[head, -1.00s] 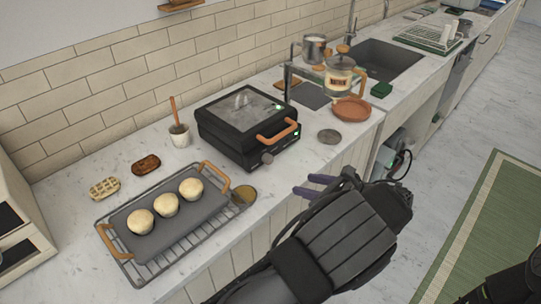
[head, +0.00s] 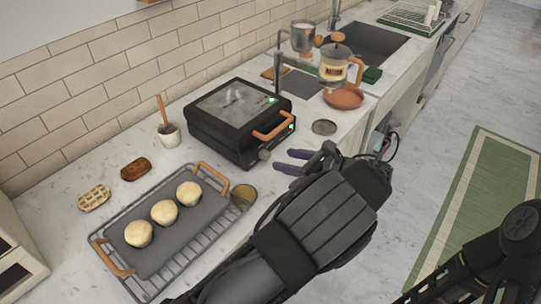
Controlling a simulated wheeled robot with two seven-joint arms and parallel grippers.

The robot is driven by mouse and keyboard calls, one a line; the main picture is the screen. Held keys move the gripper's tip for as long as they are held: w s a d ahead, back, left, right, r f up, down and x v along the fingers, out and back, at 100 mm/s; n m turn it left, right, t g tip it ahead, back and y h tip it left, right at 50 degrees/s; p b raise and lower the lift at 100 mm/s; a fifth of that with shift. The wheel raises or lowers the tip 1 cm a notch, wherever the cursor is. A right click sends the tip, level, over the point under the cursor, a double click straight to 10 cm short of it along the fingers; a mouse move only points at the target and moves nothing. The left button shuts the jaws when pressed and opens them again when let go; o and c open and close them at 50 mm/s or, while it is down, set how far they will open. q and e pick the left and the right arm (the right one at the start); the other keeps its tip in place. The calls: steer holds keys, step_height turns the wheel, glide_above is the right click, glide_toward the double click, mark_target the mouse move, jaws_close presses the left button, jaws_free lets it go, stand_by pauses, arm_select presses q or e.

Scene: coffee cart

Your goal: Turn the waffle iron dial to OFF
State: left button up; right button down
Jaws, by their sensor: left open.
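The black waffle iron (head: 228,130) stands on the counter with its lid shut and an orange handle (head: 273,125) at its front. A small green light shows beside the handle; the dial's marking is too small to read. My left gripper (head: 284,161) is open and empty, its purple fingers pointing left towards the dial, just right of it and apparently apart from it. My right arm shows at the lower right, but its fingers are not in view.
A tray with dough balls (head: 139,234) and orange handles sits on a wire rack (head: 196,252) at front left.

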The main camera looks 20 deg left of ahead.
mark_target(268, 156)
arm_select(q)
steer(key=p+x, duration=0.1)
steer(key=x, duration=0.6)
steer(key=shift+d, duration=0.1)
steer(key=shift+c, duration=0.3)
jaws_close()
